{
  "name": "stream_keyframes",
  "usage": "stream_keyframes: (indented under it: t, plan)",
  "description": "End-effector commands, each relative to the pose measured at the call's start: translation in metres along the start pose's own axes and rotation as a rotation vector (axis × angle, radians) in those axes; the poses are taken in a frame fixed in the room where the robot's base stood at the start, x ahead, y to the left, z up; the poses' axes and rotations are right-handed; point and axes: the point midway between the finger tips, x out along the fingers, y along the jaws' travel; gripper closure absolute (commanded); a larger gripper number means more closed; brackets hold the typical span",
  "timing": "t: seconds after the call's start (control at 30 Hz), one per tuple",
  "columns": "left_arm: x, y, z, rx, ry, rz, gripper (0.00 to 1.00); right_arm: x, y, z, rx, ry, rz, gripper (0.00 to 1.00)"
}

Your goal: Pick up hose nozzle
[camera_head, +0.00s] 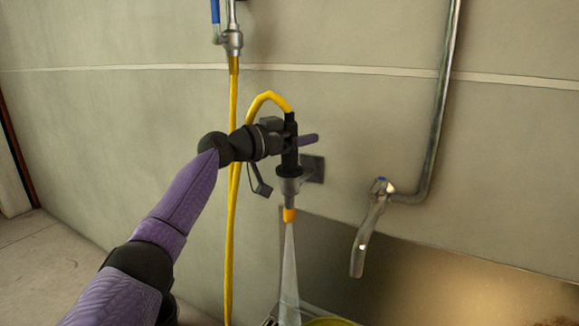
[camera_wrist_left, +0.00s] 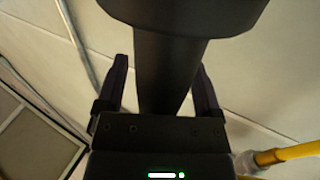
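The hose nozzle (camera_head: 291,170) hangs upright against the wall in the head view. It has a black body, a grey collar and an orange tip, and a pale spray-like cone shows below it. The yellow hose bends over into its top. In the left wrist view, the open fingers (camera_wrist_left: 162,80) stand on either side of the nozzle's dark shaft (camera_wrist_left: 163,75); firm contact is not clear. My right gripper is out of view.
A metal tap (camera_head: 370,226) on a pipe stands out from the wall to the right. A blue-handled valve (camera_head: 232,42) feeds the yellow hose (camera_head: 231,245). A dark bracket (camera_head: 314,168) sits behind the nozzle. A basin-like metal panel (camera_head: 420,270) is below. Floor shows at left.

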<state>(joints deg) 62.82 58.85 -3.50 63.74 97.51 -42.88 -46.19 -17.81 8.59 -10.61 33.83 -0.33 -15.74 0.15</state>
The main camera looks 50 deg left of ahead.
Motion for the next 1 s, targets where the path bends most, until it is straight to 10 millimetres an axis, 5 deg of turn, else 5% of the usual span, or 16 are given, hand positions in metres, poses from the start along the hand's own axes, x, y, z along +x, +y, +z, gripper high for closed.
stream_keyframes:
  t: [0.07, 0.37, 0.73, 1.0]
  plan:
    - [0.0, 0.0, 0.0, 0.0, 0.0, 0.0, 0.35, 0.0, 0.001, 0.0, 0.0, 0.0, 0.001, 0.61]
    - [0.0, 0.0, 0.0, 0.0, 0.0, 0.0, 0.98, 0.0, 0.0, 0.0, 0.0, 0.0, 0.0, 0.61]
    - [-0.001, 0.0, -0.011, 0.0, 0.005, 0.0, 1.0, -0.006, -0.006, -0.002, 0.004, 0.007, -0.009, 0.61]
    - [-0.003, -0.002, -0.077, 0.001, 0.013, 0.0, 1.0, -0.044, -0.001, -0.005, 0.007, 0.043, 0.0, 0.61]
